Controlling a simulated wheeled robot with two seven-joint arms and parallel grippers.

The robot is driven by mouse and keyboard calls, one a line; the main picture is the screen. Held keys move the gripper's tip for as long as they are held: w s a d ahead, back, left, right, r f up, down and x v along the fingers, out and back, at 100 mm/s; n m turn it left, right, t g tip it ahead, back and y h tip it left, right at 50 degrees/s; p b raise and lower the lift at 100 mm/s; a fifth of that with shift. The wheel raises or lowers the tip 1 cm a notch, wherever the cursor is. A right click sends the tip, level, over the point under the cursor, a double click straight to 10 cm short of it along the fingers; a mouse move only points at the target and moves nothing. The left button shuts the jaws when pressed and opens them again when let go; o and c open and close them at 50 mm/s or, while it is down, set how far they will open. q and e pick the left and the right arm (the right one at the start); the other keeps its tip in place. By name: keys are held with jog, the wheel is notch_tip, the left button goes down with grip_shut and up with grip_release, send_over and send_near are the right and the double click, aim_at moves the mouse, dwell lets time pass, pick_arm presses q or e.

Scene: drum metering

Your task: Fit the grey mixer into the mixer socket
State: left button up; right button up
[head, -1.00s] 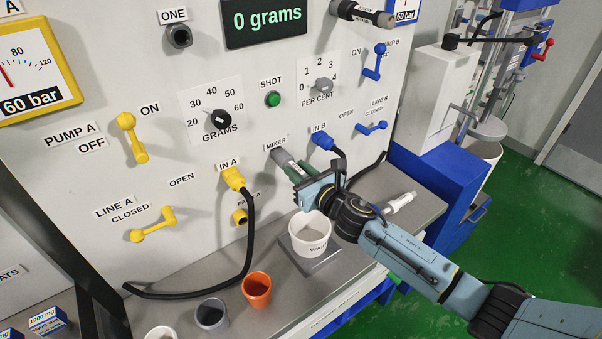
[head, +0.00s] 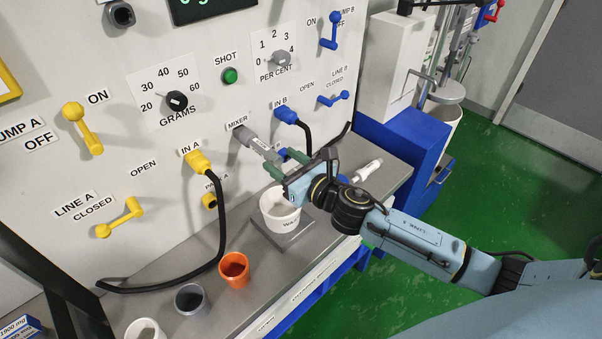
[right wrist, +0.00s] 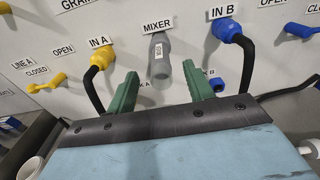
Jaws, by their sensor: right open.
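The grey mixer (head: 260,146) sticks out of the panel under the MIXER label, its near end in the mixer socket, and points down towards the bench. The socket itself is hidden behind it. In the right wrist view the mixer (right wrist: 160,62) shows upright with a small label, between and beyond my fingertips. My right gripper (head: 285,165) is open, with green fingers apart and nothing between them, just in front of the mixer's free end. It also shows in the right wrist view (right wrist: 161,88). My left gripper is not in view.
A blue connector with a hose (head: 287,116) is right of the mixer, a yellow one (head: 198,162) left. A white cup (head: 277,222) stands below my gripper. An orange cup (head: 234,276), grey cup (head: 190,303) and white tube (head: 367,170) are on the bench.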

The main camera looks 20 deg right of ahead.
jog(key=v, duration=0.6)
jog(key=shift+b, duration=0.3)
dwell(0.9)
